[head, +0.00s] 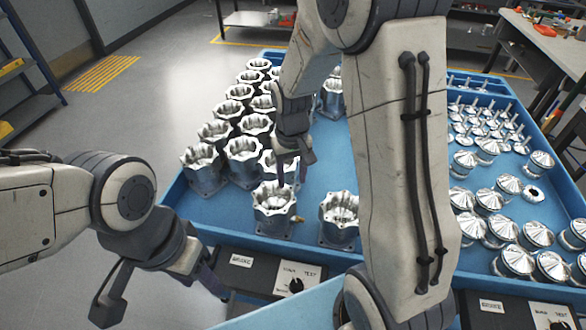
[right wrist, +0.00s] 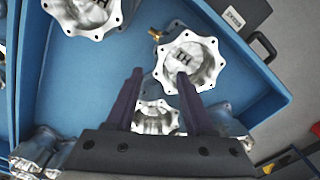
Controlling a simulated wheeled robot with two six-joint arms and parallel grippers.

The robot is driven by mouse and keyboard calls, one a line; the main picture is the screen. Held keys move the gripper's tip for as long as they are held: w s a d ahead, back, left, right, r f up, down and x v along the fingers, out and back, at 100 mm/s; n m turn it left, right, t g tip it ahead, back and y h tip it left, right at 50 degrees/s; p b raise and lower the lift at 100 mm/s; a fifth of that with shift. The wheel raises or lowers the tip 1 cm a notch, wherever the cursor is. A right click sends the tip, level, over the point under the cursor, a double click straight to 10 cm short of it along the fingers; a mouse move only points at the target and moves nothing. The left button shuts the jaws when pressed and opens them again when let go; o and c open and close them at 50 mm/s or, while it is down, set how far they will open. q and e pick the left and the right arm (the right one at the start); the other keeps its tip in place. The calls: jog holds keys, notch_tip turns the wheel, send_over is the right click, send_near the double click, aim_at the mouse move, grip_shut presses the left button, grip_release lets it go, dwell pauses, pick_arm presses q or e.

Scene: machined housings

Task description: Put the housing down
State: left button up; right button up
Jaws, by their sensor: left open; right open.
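A silver housing (head: 272,212) with a scalloped flange and a small brass fitting stands upright on the blue tray's floor near its front edge. It also shows in the right wrist view (right wrist: 208,66), with dark lettering inside its bore. My right gripper (head: 294,172) is open and empty, just above and behind this housing. In the right wrist view its two fingers (right wrist: 156,80) are spread, and one fingertip overlaps the housing's rim; I cannot tell whether they touch. Another housing (right wrist: 155,116) shows between the fingers. My left gripper (head: 160,295) is open and empty, low at the left, outside the tray.
The blue tray (head: 172,196) holds rows of housings at its left (head: 243,158). Another housing (head: 340,214) stands at the front, partly hidden by my right arm. Shiny conical parts (head: 500,230) fill the right section. Dark test boxes (head: 285,276) sit along the front.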

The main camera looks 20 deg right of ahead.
jog(key=r, duration=0.3)
jog(key=shift+s+a, duration=0.1)
jog(key=shift+a, duration=0.1)
jog(key=s+a+r+n, duration=0.3)
jog(key=s+a, duration=0.4)
jog(key=s, duration=0.3)
jog(key=s+a+r+n+y, duration=0.1)
jog(key=s+a+r+n, duration=0.2)
jog(key=s, duration=0.8)
jog(key=a+n, duration=0.2)
jog(key=a, duration=0.1)
jog(key=shift+s+a, duration=0.15)
jog(key=shift+a, duration=0.25)
